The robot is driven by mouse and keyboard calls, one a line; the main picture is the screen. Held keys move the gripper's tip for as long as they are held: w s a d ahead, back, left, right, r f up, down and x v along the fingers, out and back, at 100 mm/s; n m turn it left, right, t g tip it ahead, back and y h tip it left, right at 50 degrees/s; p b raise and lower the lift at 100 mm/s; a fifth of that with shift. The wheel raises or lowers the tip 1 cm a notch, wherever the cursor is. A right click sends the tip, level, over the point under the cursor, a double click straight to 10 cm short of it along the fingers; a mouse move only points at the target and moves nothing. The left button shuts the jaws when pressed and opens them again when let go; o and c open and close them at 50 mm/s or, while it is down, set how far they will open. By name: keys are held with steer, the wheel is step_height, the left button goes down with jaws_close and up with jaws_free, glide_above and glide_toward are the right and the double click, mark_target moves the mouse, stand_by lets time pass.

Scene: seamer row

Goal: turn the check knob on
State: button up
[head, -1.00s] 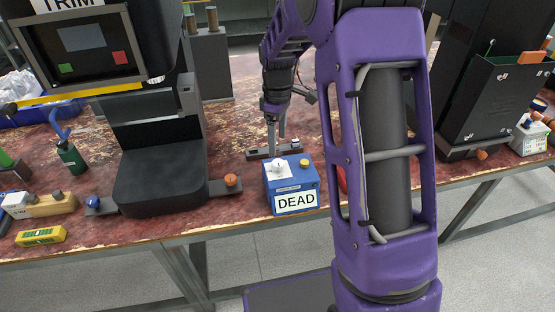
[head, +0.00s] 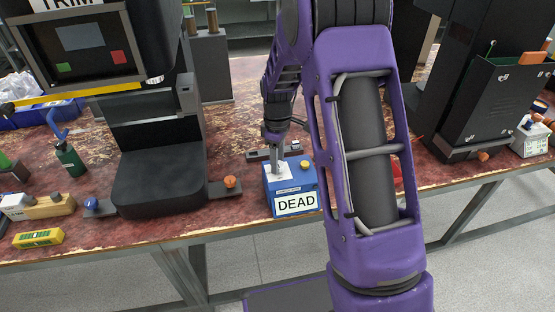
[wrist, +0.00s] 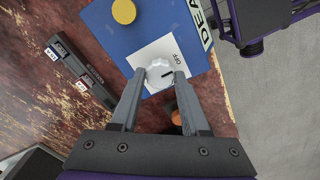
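The blue box (head: 291,183) with a "DEAD" label stands near the table's front edge. In the wrist view, its top (wrist: 205,78) carries a white plate (wrist: 178,46) marked "OFF". The white round knob (wrist: 159,72) with a dark pointer line sits on that plate. My gripper (wrist: 160,76) is open, with one finger on each side of the knob and what looks like a narrow gap. In the head view, my gripper (head: 277,169) points down at the box top and hides most of the knob. A yellow button (wrist: 124,11) is on the same top.
A black machine (head: 160,175) stands left of the box, with an orange knob (head: 230,182) on its side bracket. A dark strip with small switches (wrist: 80,73) lies behind the box. The table's front edge is close.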

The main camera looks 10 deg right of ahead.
jaws_close()
steer(key=shift+m, duration=0.4)
steer(key=m, duration=0.3)
steer(key=shift+m, duration=0.4)
steer(key=m+p, duration=0.1)
steer(key=m, duration=0.3)
steer(key=shift+r+m, duration=0.1)
steer(key=shift+m, duration=0.2)
steer(key=m, duration=0.4)
steer(key=shift+p, duration=0.3)
steer(key=m, duration=0.4)
steer(key=shift+d+m+p, duration=0.1)
steer(key=shift+m+p, duration=0.2)
steer(key=shift+p, duration=0.05)
steer(key=shift+w, duration=0.1)
